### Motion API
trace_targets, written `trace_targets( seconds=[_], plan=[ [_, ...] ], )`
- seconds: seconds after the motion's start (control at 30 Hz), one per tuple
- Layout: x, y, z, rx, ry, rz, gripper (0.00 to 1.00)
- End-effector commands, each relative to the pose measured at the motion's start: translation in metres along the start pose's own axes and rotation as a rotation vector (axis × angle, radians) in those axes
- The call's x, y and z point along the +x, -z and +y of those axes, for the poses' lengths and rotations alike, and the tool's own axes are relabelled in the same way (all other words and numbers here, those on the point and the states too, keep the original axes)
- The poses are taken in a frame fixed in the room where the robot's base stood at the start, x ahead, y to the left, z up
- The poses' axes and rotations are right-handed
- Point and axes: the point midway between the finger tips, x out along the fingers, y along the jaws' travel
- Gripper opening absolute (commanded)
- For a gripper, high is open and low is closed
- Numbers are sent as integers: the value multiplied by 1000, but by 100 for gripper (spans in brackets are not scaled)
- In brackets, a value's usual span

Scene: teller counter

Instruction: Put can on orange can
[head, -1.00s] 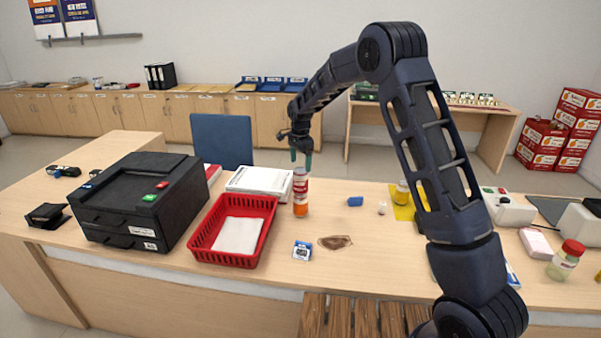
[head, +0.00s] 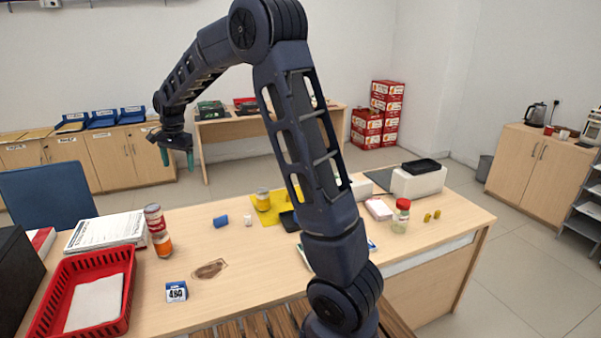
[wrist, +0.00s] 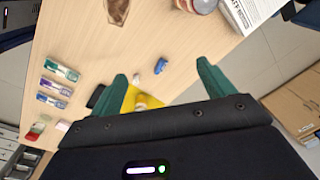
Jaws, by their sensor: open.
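A red-and-white can (head: 153,218) stands on top of the orange can (head: 162,246) on the counter, left of centre in the head view. The two are in line and touching, leaning slightly in the picture. My gripper (head: 178,157) is open and empty, up and to the right of the stack, clear of it. In the wrist view the two green fingers (wrist: 161,84) are spread with nothing held. A can top (wrist: 203,5) shows at the upper edge there; the rest of the stack is cut off or hidden.
A red basket (head: 122,318) and white binder (head: 105,232) are left of the stack. A blue object (head: 221,221), a yellow can (head: 263,200) on a yellow mat, and a red-lidded jar (head: 401,218) lie to the right. The counter around the number card (head: 176,292) is mostly clear.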

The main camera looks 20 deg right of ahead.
Motion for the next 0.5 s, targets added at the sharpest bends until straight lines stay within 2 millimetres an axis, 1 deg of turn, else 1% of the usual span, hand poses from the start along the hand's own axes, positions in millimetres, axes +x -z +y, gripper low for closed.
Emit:
trace_targets(
  seconds=[0.03, 0.17, 0.2, 0.37, 0.5],
  plan=[
    [-16, 5, 19, -15, 13, 7, 81],
    [-46, 12, 64, -71, 37, 24, 81],
    [-54, 13, 78, -88, 43, 29, 81],
    [-83, 14, 134, -158, 68, 56, 81],
    [-103, 9, 183, -219, 84, 85, 81]
  ],
)
